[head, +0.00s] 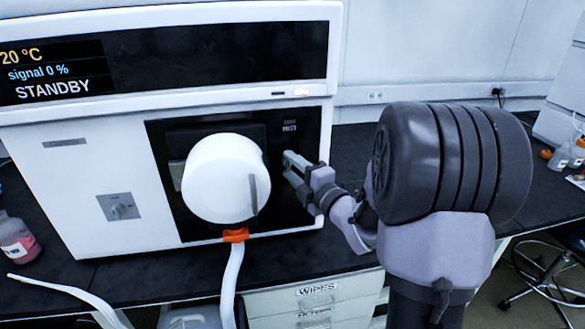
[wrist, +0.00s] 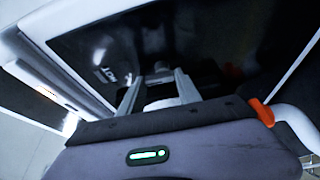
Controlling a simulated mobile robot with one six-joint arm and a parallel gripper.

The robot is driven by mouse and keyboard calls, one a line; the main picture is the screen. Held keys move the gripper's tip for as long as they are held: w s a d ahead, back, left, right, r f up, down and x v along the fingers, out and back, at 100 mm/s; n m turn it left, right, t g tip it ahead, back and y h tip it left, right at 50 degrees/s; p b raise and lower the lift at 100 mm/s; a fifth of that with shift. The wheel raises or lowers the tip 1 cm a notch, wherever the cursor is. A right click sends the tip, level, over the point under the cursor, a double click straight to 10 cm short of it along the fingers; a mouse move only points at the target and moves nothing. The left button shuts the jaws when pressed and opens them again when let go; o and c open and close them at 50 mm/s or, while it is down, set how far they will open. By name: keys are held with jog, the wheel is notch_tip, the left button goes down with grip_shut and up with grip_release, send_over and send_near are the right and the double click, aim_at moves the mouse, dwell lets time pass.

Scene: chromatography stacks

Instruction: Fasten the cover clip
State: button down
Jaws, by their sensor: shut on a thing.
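My gripper (head: 294,167) reaches in from the right to the dark recessed panel (head: 297,206) of the white instrument. Its fingers are just right of a large white round body (head: 222,178), which stands in front of the panel. In the wrist view, my gripper (wrist: 158,84) points at the dark panel, with its two fingers close together on a small part at the panel. That part is mostly hidden by the fingers and looks like the cover clip. I cannot tell whether the clip is latched.
An orange fitting (head: 236,235) and a white hose (head: 231,278) hang below the round body. The instrument's display (head: 50,72) reads STANDBY. A bottle (head: 17,238) stands at the left on the black bench (head: 150,282). Several small bottles stand at the far right.

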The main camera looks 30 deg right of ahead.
jog(key=shift+n, duration=0.3)
dwell(0.4)
jog(key=c, duration=0.8)
grip_release()
jog(key=shift+c, duration=0.2)
